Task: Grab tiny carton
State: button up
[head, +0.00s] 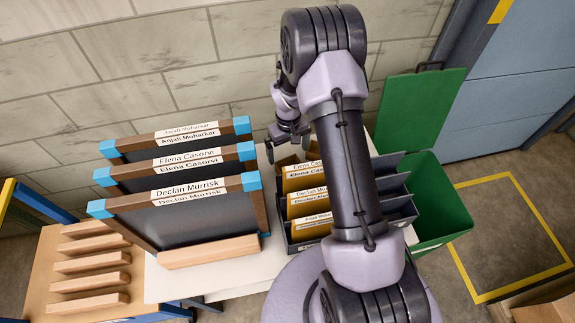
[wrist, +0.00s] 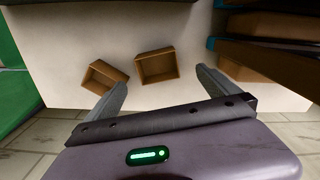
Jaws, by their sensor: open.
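In the wrist view two small open-topped brown cartons stand on the white table. The left carton (wrist: 97,70) is turned at an angle, and the right carton (wrist: 157,78) is nearly square to the view. They look close in size, so I cannot tell which is the tiny one. My gripper (wrist: 162,78) is open and empty. The right carton appears between its fingertips, and the left finger overlaps the left carton's near corner. I cannot tell the height above them.
Dark framed boards (head: 190,215) with name labels stand left of my arm. A dark rack (head: 398,205) of labelled brown folders stands beside them. A green bin (head: 440,205) with a raised lid is at the right. White table (wrist: 60,40) surface around the cartons is clear.

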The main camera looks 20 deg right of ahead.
aim_at(289, 164)
jog(key=f, duration=0.9)
jog(key=shift+w+d+f, duration=0.2)
jog(key=shift+w+d, duration=0.1)
jog(key=shift+w, duration=0.05)
jog(key=shift+s+r, duration=0.1)
jog(key=shift+s, duration=0.05)
jog(key=shift+c, duration=0.2)
jog(key=c, duration=1.3)
